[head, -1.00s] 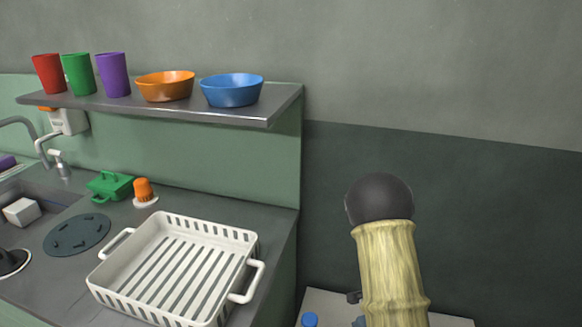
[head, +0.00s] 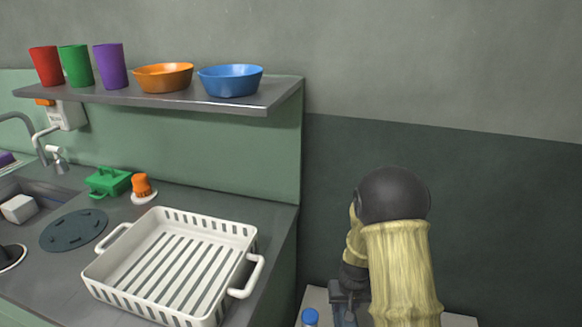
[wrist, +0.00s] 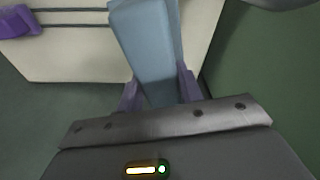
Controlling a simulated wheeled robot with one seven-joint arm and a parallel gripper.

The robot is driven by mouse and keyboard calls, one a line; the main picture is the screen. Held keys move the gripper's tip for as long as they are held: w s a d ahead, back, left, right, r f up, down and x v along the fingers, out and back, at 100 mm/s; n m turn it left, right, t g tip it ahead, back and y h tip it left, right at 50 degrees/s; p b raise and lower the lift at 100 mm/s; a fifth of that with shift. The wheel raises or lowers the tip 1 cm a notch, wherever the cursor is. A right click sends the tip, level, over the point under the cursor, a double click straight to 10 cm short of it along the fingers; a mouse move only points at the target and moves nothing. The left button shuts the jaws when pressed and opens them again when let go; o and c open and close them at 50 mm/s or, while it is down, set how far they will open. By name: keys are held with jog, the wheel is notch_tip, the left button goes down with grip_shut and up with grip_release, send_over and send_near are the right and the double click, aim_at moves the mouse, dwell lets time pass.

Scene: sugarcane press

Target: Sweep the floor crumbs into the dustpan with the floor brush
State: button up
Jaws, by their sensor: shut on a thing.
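My gripper (wrist: 160,92) shows at the bottom of the wrist view. Its purple fingers are on either side of a light blue bar (wrist: 148,45), and it is shut on it. The bar looks like the handle of the floor brush; its far end runs out of the top of the picture, so no bristles show. No crumbs can be made out, and I cannot identify a dustpan in either view.
A cream panel or surface (wrist: 72,60) lies behind the bar, with a purple object (wrist: 15,22) at its left. A white rack (head: 98,284) stands on the counter (head: 268,225) at left. A blue cap (head: 310,317) shows on a pale surface beside my arm.

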notch_tip(320, 180, up, 21)
jog(key=w+p, duration=0.2)
jog(key=p, duration=2.2)
send_over(350, 325)
jog(key=w+d, duration=0.2)
jog(key=w, duration=0.2)
notch_tip(350, 325, down, 12)
jog(key=shift+w+f, duration=0.1)
jog(key=shift+w, duration=0.05)
jog(key=s+f, duration=0.1)
jog(key=f, duration=0.1)
jog(key=s+a+f, duration=0.1)
jog(key=f, duration=0.2)
jog(key=s+a+f, duration=0.1)
jog(key=s+f, duration=0.1)
jog(key=shift+f, duration=0.5)
